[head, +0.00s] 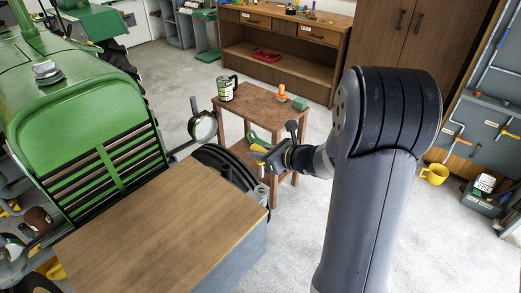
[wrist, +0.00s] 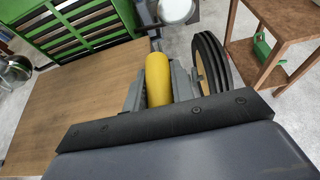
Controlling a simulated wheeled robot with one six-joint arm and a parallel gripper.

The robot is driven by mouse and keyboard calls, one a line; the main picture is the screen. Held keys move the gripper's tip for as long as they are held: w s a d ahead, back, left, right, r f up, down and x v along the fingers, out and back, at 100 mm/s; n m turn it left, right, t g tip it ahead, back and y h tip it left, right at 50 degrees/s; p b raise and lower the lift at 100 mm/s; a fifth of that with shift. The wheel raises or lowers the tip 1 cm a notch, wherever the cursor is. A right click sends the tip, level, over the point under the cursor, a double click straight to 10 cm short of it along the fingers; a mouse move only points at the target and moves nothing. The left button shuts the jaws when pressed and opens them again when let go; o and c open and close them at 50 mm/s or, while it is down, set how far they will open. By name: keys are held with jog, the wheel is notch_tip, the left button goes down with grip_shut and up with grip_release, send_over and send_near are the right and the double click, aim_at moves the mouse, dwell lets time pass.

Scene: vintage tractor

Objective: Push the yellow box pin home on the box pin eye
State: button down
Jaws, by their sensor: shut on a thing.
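The yellow box pin (wrist: 158,78) is a thick yellow rod between the grey fingers of my gripper (wrist: 157,92) in the wrist view. My gripper is shut on it, just beyond the right edge of the wooden-topped box (wrist: 75,105). In the head view my gripper (head: 262,158) is above and past the right corner of the box (head: 165,225), with a bit of yellow at its fingers. A small metal fitting (head: 262,191) shows by that corner; I cannot tell whether it is the box pin eye. The pin's far end and its contact with any eye are unclear.
The green tractor (head: 80,130) stands at left, with a round lamp (head: 202,127) and a dark wheel (head: 225,165) near my gripper. Open floor (head: 450,235) lies at right.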

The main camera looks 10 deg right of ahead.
aim_at(261, 165)
jog(key=shift+f+b, duration=0.1)
jog(key=shift+b, duration=0.2)
notch_tip(261, 165, down, 5)
jog(key=b, duration=0.4)
jog(key=shift+b, duration=0.4)
notch_tip(261, 165, down, 8)
jog(key=b, duration=0.7)
jog(key=shift+b, duration=0.35)
dwell(1.9)
jog(key=c, duration=1.1)
grip_release()
jog(key=v, duration=1.1)
jog(key=shift+w+a, duration=0.1)
jog(key=shift+w, duration=0.05)
